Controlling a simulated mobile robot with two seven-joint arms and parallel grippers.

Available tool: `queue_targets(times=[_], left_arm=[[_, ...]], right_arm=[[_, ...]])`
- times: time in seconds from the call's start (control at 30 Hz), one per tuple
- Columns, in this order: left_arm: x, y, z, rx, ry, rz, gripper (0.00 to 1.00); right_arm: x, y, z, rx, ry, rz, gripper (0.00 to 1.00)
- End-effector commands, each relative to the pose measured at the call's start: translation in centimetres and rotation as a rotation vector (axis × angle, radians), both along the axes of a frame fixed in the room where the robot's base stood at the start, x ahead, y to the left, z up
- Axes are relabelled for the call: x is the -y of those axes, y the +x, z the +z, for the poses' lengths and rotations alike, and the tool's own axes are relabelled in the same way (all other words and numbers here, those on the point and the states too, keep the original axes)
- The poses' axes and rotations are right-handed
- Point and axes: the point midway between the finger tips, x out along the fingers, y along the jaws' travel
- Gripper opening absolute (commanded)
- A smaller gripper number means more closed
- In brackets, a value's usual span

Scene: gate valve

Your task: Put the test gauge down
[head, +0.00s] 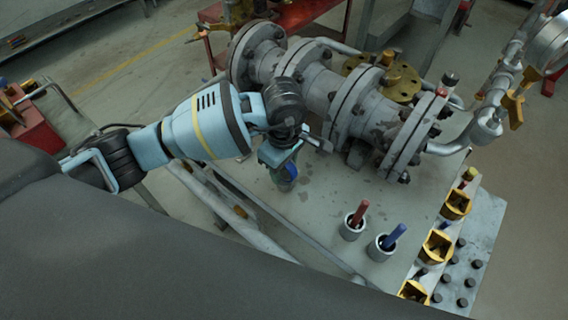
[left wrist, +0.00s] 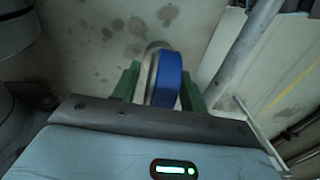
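My left gripper (head: 282,172) hangs over the left part of the grey bench top (head: 315,215), in front of the flanged valve pipe. In the left wrist view its two green fingers (left wrist: 162,88) stand on either side of a round, blue-banded thing with a pale metal edge, which I take as the test gauge (left wrist: 167,82). The fingers seem closed on it. In the head view only a small blue part of the gauge (head: 291,170) shows by the fingers; its dial is hidden. I cannot tell whether it touches the bench. My right gripper is not in view.
A grey flanged pipe (head: 318,88) lies along the back of the bench. Two cups hold a red-handled tool (head: 358,214) and a blue-handled tool (head: 393,237). Yellow holders (head: 437,245) line the right edge. Another gauge (head: 549,45) stands on piping at upper right.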

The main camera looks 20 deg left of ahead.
Motion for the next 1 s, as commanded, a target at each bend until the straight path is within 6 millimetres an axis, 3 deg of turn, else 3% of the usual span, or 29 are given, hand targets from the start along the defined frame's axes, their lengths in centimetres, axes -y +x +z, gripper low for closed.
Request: queue_targets(times=[0.3, 0.47, 0.8, 1.0], left_arm=[[0.0, 0.0, 0.1, 0.000, 0.000, 0.000, 0.47], [0.0, 0.1, 1.4, 0.004, 0.001, 0.000, 0.47], [0.0, 0.1, 8.0, 0.005, -0.001, 0.000, 0.47], [0.0, 0.1, 10.9, 0.002, 0.000, 0.000, 0.47]], right_arm=[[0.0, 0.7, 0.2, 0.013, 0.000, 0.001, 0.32], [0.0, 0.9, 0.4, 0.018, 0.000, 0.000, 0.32], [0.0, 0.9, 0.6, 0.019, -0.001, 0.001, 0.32], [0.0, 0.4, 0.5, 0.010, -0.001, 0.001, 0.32]])
